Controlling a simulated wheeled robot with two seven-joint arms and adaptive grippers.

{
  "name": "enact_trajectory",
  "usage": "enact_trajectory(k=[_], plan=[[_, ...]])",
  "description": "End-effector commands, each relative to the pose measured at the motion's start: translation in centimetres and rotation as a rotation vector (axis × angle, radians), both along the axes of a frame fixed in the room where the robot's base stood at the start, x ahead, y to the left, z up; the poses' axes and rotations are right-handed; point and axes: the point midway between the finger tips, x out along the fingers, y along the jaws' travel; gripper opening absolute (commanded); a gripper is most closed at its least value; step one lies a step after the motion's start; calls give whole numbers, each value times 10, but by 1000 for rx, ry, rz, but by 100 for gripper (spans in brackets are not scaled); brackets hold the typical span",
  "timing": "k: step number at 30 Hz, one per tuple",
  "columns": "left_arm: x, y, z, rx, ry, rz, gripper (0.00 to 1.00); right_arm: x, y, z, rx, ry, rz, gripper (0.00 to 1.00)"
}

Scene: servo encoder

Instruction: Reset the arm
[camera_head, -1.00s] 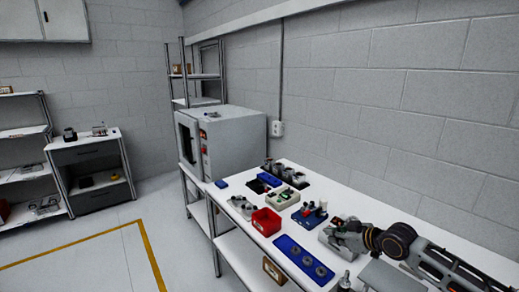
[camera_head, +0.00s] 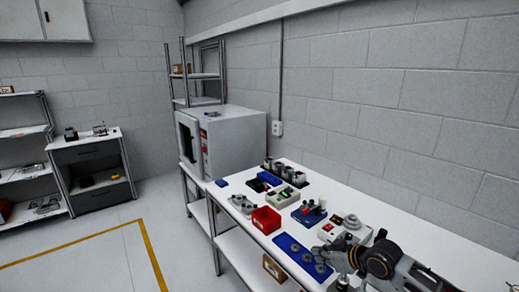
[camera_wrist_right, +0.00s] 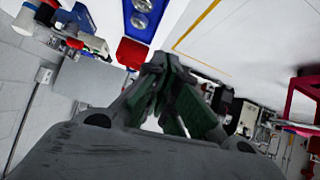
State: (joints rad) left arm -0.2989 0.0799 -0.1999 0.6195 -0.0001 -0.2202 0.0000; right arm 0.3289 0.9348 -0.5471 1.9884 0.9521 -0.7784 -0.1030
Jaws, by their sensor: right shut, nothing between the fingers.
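My right arm comes in from the lower right in the head view. My right gripper (camera_head: 326,256) is over the front part of the workbench (camera_head: 420,246), beside the right end of a blue tray (camera_head: 284,240) with round grey parts. In the right wrist view its fingers (camera_wrist_right: 168,88) are together with nothing held. The blue tray (camera_wrist_right: 126,28) and a red bin (camera_wrist_right: 132,53) show beyond the fingers there. My left gripper is not in view.
On the bench stand the red bin (camera_head: 266,220), a blue fixture (camera_head: 309,213), a grey-white device (camera_head: 345,232) and several grey cylinders at the back. A grey oven-like cabinet (camera_head: 235,140) stands at the bench's far end. The wall runs along the back.

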Motion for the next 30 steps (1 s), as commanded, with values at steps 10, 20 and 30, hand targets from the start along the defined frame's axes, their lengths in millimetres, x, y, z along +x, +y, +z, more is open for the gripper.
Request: enact_trajectory(k=[10,20,30], plan=[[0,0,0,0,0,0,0,-54,47,-40,-25,78,15,0],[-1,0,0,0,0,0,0,-103,65,-66,-51,155,-38,0],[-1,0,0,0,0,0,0,-151,59,-85,-83,252,-156,0]])
